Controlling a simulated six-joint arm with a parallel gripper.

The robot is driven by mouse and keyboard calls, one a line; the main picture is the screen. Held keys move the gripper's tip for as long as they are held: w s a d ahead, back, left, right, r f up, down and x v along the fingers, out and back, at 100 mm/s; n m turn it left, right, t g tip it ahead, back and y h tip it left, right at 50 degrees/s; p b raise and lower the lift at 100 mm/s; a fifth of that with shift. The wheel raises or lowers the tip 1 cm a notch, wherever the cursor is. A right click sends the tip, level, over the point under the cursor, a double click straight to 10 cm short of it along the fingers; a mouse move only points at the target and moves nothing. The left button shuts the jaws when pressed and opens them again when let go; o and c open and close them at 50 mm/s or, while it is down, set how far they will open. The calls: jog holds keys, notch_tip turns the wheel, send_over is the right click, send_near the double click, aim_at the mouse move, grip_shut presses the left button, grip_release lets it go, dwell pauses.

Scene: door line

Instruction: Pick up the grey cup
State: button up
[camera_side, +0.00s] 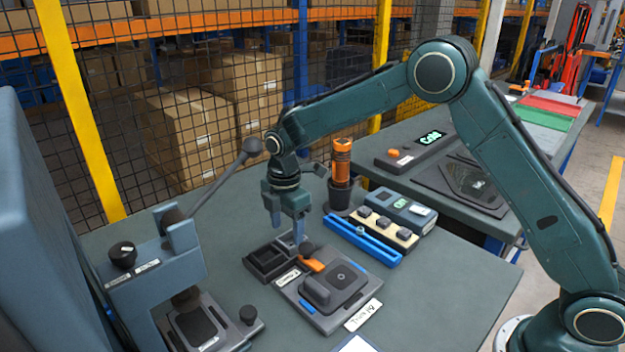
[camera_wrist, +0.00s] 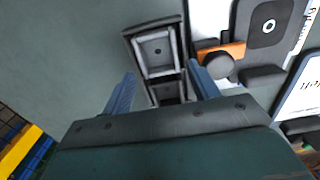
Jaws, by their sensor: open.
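The only cup-like thing I can make out is a dark grey cup (camera_side: 340,198) behind my gripper in the side view. It stands upright on the table, with an orange and black cylinder (camera_side: 342,160) standing in it. I cannot tell for certain that it is the task's grey cup; no such cup shows in the wrist view. My gripper (camera_side: 287,230) is open, pointing down in front of and left of this cup. In the wrist view the fingers (camera_wrist: 162,82) are spread, with a dark two-compartment tray (camera_wrist: 134,45) between and beyond them, and nothing held.
A fixture with an orange lever (camera_side: 312,264) lies beside the tray. A blue rail (camera_side: 362,240) and a block with several buttons (camera_side: 384,228) lie right of it. A lever press (camera_side: 165,262) stands at left. The table's front right (camera_side: 455,290) is clear.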

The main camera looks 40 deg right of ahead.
aim_at(287, 235)
jog(key=shift+f, duration=1.5)
jog(key=shift+c, duration=0.2)
jog(key=c, duration=0.7)
